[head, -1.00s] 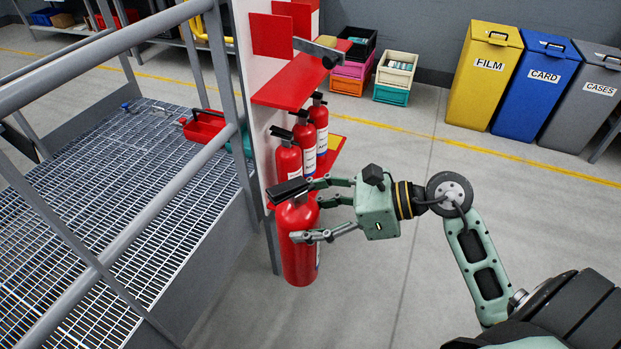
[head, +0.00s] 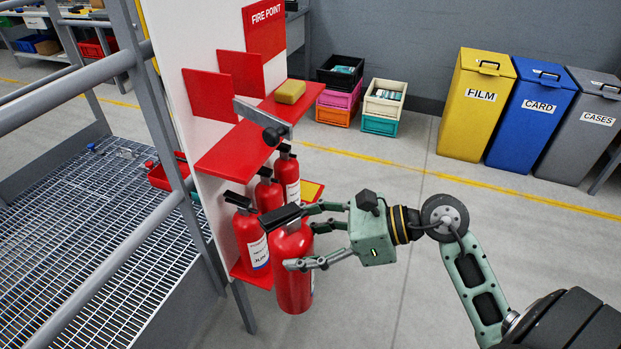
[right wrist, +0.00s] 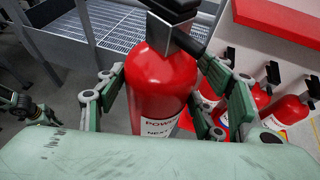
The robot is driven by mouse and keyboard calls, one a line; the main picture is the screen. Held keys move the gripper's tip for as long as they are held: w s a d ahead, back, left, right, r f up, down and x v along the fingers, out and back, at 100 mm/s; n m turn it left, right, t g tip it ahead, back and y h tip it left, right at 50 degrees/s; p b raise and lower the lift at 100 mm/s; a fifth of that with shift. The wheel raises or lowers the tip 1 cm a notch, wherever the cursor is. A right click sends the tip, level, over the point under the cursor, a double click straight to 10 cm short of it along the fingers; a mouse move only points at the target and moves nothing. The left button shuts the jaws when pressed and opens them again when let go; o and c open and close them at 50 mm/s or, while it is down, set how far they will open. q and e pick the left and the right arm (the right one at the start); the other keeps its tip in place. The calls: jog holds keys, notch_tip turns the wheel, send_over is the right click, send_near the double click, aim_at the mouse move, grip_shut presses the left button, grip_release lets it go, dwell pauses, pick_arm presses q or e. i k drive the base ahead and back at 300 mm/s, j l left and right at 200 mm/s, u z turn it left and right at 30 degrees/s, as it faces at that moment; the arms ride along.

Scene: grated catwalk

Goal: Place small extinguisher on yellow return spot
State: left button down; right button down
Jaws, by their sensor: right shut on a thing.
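My right gripper (head: 304,240) is shut around a red extinguisher (head: 292,275) with a black top, held upright in the air in front of the fire point stand. In the right wrist view the same extinguisher (right wrist: 160,85) sits between the fingers, its white label partly hidden. The yellow spot (head: 313,190) shows at the right end of the stand's lower red shelf, partly hidden by extinguishers and my gripper. Three other red extinguishers stand on that shelf, the nearest (head: 251,238) just left of the held one. My left gripper (right wrist: 30,108) appears small at the right wrist view's left edge.
The upper red shelf (head: 232,150) juts out above the extinguishers, with a yellow block (head: 290,91) on it and a grey bracket (head: 260,118) at its front. A grey railing and grated platform (head: 90,220) lie left. Open floor (head: 420,280) lies right, with bins behind.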

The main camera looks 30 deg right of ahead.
aim_at(303, 190)
jog(key=i+l, duration=0.15)
jog(key=l, duration=0.2)
jog(key=i+l, duration=0.2)
jog(key=l, duration=0.15)
jog(key=i+l, duration=0.15)
jog(key=l, duration=0.2)
jog(key=i+l, duration=0.15)
jog(key=l, duration=0.2)
jog(key=i+u, duration=0.05)
